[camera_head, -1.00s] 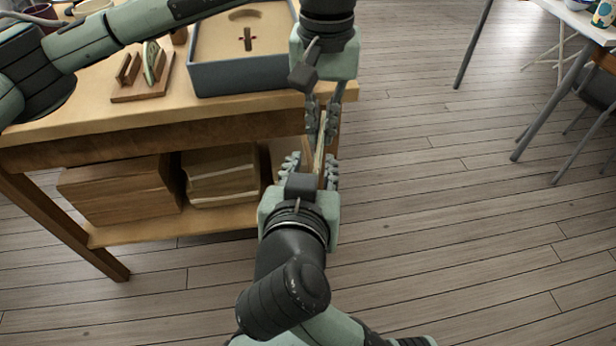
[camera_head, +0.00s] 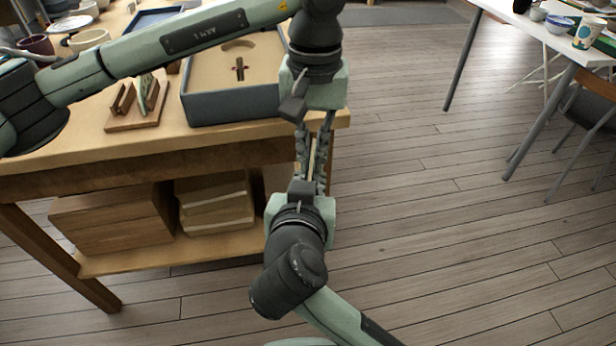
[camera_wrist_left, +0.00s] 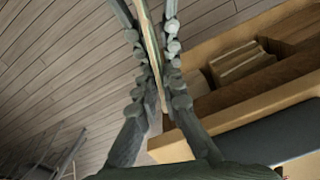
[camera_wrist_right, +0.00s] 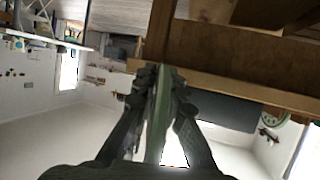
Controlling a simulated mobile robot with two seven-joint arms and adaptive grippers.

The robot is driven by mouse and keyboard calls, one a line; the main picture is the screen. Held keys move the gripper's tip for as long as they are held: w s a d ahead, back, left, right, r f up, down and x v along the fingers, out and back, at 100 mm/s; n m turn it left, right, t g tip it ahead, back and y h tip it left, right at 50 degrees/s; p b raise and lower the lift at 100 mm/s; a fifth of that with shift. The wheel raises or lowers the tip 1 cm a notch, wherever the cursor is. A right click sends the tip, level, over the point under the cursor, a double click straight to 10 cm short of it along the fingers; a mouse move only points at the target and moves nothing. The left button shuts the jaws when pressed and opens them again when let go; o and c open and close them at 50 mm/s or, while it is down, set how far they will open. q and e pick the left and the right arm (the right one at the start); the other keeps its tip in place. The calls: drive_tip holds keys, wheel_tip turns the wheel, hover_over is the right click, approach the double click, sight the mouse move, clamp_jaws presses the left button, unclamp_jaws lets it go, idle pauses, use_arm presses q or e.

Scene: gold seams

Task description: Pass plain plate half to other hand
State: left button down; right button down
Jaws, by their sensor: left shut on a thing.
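The plain plate half (camera_head: 312,158) shows edge-on as a thin pale strip between my two hands, in front of the workbench's right end. My left gripper (camera_head: 315,138) reaches down from above and is shut on it. My right gripper (camera_head: 311,176) comes up from below, with its fingers close together on both sides of the same piece. In the left wrist view the plate half (camera_wrist_left: 153,45) stands between the fingers. In the right wrist view its pale green face (camera_wrist_right: 158,115) runs between the closed fingers. Most of the plate is hidden by the fingers.
A wooden workbench (camera_head: 80,160) stands at left, with a blue-grey tray of sand (camera_head: 232,108) and a small wooden rack (camera_head: 135,120) holding a piece. Boxes (camera_head: 115,222) fill its lower shelf. A white table (camera_head: 540,30) is at the upper right. The floor between is free.

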use_arm(q)
drive_tip(key=c, duration=1.6)
unclamp_jaws()
drive_tip(key=shift+s+d, duration=0.1)
drive_tip(key=shift+d, duration=0.15)
